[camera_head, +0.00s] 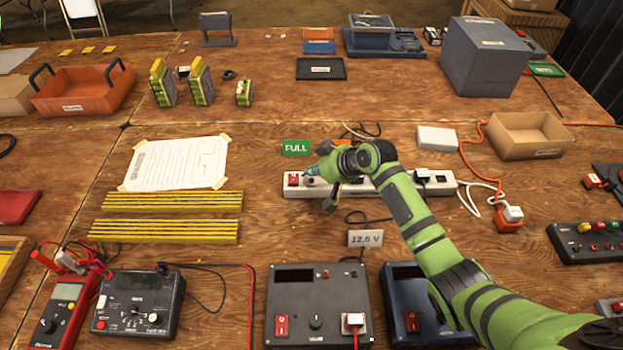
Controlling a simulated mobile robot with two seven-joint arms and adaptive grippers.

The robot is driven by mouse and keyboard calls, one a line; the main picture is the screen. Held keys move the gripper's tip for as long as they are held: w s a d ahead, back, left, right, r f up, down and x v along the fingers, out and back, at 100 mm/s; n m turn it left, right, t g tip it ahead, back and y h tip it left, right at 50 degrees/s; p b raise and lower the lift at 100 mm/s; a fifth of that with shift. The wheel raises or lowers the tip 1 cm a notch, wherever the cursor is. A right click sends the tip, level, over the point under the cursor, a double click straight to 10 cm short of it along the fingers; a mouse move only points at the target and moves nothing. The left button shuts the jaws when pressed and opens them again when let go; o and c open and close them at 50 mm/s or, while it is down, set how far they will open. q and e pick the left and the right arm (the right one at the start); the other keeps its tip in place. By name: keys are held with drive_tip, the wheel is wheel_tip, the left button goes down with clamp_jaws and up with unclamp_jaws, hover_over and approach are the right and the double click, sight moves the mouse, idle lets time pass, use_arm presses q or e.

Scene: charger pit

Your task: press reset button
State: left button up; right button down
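A white power strip (438,184) lies across the middle of the table, with a red switch (293,180) at its left end. No reset label is readable, so I cannot tell which button is the reset button. My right gripper (318,183) is over the left part of the strip, just right of the red switch, and hides part of the strip. A teal tip (311,170) at the gripper points left toward the switch; contact cannot be judged. Whether its fingers are open or shut is unclear. My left gripper is not in view.
A dark grey power unit (296,309) and a blue unit (393,303) are near the front. Orange cable (470,146) and an open cardboard box (525,136) lie right.

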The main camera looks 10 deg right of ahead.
drive_tip(key=shift+f, duration=0.45)
drive_tip(key=shift+f, duration=0.35)
idle(0.9)
drive_tip(key=shift+r+p, duration=0.65)
drive_tip(key=shift+r, duration=0.15)
wheel_tip(320, 180, up, 5)
drive_tip(key=p, duration=0.5)
idle(0.7)
